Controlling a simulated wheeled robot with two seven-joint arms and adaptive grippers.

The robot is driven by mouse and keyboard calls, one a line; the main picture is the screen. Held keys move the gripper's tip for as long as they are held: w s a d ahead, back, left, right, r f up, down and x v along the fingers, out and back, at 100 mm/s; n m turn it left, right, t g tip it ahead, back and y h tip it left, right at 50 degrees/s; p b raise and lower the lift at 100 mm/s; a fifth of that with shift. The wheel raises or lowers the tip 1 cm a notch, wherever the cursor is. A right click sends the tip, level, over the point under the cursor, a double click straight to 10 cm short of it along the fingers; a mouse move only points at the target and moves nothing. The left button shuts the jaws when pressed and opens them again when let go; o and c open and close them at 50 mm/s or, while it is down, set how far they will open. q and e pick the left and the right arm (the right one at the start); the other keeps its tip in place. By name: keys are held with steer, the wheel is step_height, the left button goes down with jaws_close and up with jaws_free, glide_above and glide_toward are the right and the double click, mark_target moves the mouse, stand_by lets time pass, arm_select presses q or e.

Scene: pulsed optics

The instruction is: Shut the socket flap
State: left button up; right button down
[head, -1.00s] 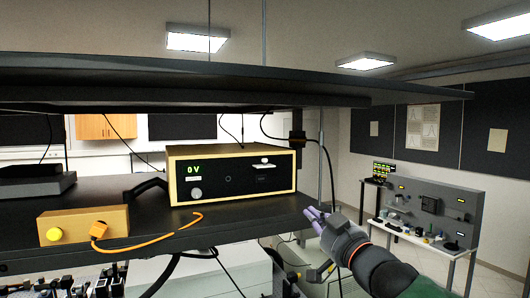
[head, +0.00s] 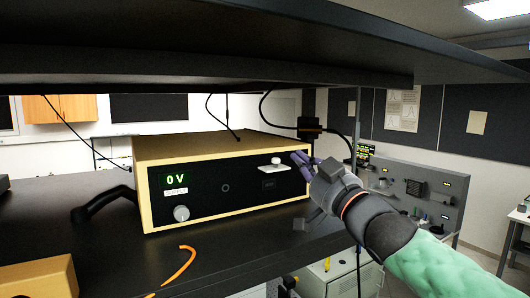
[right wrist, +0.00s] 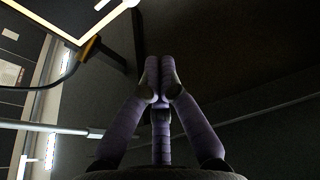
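The power box (head: 195,204) has a pale wooden case and a black front panel reading 0 V. A small white flap (head: 275,166) stands out from the panel's right part, above a dark rectangular patch (head: 269,184). It looks raised. My right gripper (head: 301,158) is just right of the flap, with a small apparent gap; contact cannot be told. In the right wrist view, its purple fingers (right wrist: 159,68) are drawn together with nothing seen between them. My left gripper is not in view.
The box stands on a dark shelf (head: 100,243) under a low black upper shelf (head: 200,50). An orange cable (head: 180,265) and a wooden block (head: 38,278) lie in front. A black cable (head: 340,141) hangs behind my right gripper.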

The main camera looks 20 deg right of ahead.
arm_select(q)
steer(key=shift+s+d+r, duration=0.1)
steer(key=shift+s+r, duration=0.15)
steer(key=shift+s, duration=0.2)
arm_select(e)
steer(key=r, duration=0.1)
arm_select(q)
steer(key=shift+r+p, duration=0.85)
steer(key=shift+p, duration=0.05)
arm_select(e)
step_height(320, 180, up, 3)
glide_above(274, 163)
steer(key=s, duration=0.2)
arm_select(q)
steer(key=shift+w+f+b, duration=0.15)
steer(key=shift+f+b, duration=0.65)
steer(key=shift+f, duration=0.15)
arm_select(e)
steer(key=f, duration=0.2)
steer(key=d+f, duration=0.1)
steer(key=f, duration=0.1)
steer(key=shift+f, duration=0.1)
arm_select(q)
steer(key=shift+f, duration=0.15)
arm_select(e)
steer(key=shift+s+f, duration=0.15)
